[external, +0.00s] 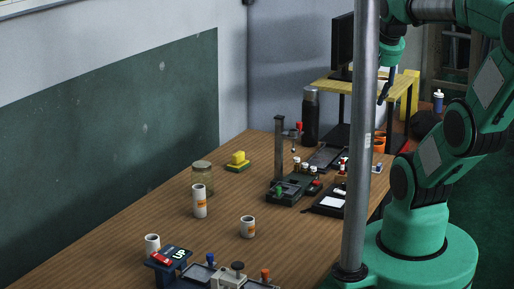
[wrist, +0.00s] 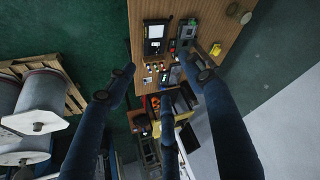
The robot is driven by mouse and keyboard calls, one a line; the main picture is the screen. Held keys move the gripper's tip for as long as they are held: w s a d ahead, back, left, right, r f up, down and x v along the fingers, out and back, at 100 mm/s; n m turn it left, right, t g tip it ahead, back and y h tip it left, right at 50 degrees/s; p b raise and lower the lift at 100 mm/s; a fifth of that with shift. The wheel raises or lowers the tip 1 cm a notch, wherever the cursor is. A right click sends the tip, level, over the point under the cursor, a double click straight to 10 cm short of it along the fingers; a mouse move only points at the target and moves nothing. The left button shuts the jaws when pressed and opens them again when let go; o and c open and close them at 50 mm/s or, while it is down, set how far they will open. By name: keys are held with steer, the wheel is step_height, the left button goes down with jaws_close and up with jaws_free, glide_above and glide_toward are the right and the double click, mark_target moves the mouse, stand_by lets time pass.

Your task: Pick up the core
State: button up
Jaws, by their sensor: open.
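I cannot tell for certain which thing is the core. Several white hollow cylinders with dark openings stand upright on the wooden table (external: 150,215): a tall one with an orange label (external: 199,202), a short one with an orange label (external: 248,227), and another short one (external: 152,243) at the front left. My gripper (external: 384,92) is raised at the back right, beyond the table's right side and well apart from the cylinders. In the wrist view its dark fingers (wrist: 157,66) are spread with nothing between them.
A dark stand with a post (external: 279,150), a black bottle (external: 310,118), a jar (external: 202,178) and a yellow block (external: 238,158) stand on the table. A metal pole (external: 358,150) crosses the external view. Large spools (wrist: 42,100) lie left in the wrist view.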

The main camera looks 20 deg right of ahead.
stand_by(0.3)
steer(key=w+a+f+m+g+p, duration=0.1)
steer(key=w+a+f+m+g, duration=0.15)
steer(key=w+a, duration=0.5)
steer(key=m+g+p, duration=0.2)
steer(key=m+g, duration=0.1)
steer(key=m, duration=0.3)
glide_above(248, 228)
steer(key=w, duration=0.2)
step_height(248, 228, down, 29)
steer(key=shift+a, duration=0.1)
step_height(248, 228, down, 8)
steer(key=b, duration=0.1)
steer(key=shift+f, duration=0.25)
